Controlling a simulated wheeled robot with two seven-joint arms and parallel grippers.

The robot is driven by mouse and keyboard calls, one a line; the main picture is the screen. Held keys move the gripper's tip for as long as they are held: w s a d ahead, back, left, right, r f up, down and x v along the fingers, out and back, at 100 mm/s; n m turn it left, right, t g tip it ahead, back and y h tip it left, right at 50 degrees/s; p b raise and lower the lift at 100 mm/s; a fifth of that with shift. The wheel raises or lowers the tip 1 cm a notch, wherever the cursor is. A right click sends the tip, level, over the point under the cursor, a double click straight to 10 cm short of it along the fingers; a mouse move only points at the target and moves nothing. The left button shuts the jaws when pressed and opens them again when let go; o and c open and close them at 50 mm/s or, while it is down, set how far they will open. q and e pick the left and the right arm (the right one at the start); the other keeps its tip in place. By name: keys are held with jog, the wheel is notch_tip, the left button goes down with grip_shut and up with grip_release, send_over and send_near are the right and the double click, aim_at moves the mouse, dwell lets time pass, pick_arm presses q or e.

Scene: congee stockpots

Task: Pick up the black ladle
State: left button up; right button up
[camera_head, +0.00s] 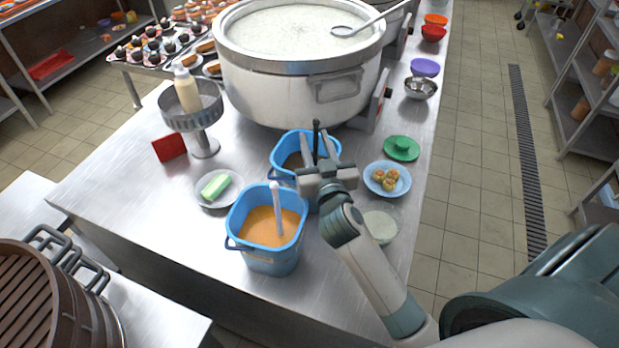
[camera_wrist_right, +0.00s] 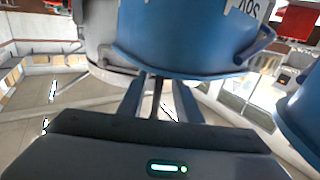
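The black ladle's thin dark handle (camera_head: 316,130) stands nearly upright out of the far blue bucket (camera_head: 281,152). The ladle's lower end is hidden. My right gripper (camera_head: 319,146) is over this bucket's right side, its fingers apart, one on each side of the handle as seen from the head. I cannot tell whether either finger touches it. In the right wrist view, the gripper's fingers (camera_wrist_right: 158,98) are spread below a blue bucket (camera_wrist_right: 185,35), with narrow dark bars between them. My left gripper is not in view.
A nearer blue bucket (camera_head: 270,258) holds orange liquid and a pale-handled ladle (camera_head: 277,208). A large stockpot (camera_head: 285,95) stands behind. A plate of food balls (camera_head: 372,182), a green lid (camera_head: 401,150) and a glass bowl (camera_head: 381,226) are close to my right arm.

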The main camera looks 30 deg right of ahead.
jog(key=p+x, duration=0.1)
jog(key=x, duration=0.3)
jog(key=shift+d+f, duration=0.1)
dwell(0.3)
grip_shut()
